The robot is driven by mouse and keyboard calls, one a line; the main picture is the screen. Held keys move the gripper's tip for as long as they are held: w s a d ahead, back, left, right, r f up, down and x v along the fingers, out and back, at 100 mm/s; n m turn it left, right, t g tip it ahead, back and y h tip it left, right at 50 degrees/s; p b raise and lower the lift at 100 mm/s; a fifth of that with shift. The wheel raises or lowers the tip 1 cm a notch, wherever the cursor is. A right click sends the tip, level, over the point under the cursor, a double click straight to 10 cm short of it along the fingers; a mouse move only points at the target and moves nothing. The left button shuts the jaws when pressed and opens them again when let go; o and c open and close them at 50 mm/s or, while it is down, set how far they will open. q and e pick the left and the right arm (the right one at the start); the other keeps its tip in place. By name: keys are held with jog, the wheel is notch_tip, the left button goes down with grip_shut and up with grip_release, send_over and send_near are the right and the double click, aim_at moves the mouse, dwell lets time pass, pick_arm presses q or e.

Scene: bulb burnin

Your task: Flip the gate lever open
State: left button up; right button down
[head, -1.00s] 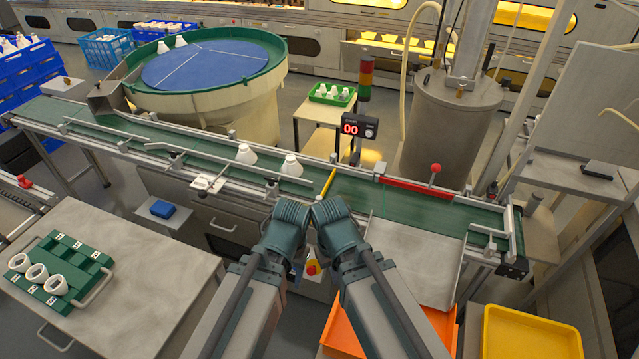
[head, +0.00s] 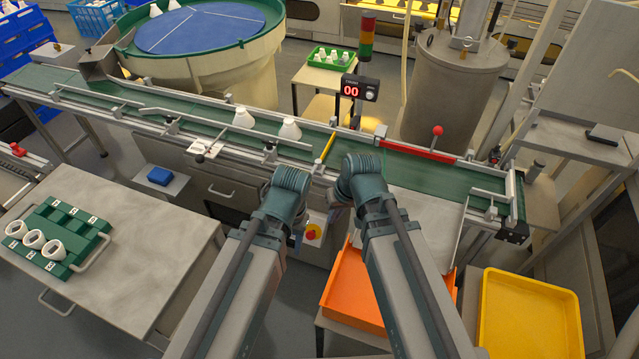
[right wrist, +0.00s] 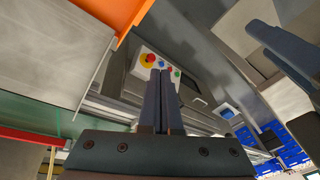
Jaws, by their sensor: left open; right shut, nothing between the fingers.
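An upright lever with a red ball knob (head: 437,131) stands at the far rail of the green conveyor (head: 480,180), beside a long red bar (head: 418,152). A yellow bar (head: 328,147) lies across the belt further left. I cannot tell from the frames which part the lever drives. My right gripper (head: 338,196) is at the conveyor's near side, apart from the lever; its fingers (right wrist: 160,88) are shut and empty in the right wrist view. My left gripper (head: 297,212) is open, left of it; its fingertips are mostly hidden by the wrist.
Two white bulb-like pieces (head: 243,118) stand on the belt left of the yellow bar. A counter (head: 360,88) reads 00 behind it. An orange tray (head: 350,295) and a yellow tray (head: 530,315) sit below, front right. A red-and-yellow stop button (head: 312,232) is below my grippers.

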jog(key=w+d+r+m+t+y+b, duration=0.1)
jog(key=w+d+m+t+y+b, duration=0.1)
jog(key=w, duration=0.8)
jog(key=d+m+t, duration=0.1)
jog(key=d+t, duration=0.1)
jog(key=shift+d+r+y, duration=0.15)
jog(key=shift+d+y, duration=0.25)
jog(key=shift+w, duration=0.1)
jog(key=w+a+f+b, duration=0.5)
jog(key=a+f+b, duration=0.2)
jog(key=a, duration=0.1)
jog(key=shift+w, duration=0.35)
jog(key=shift+a+t, duration=0.1)
jog(key=shift+t, duration=0.2)
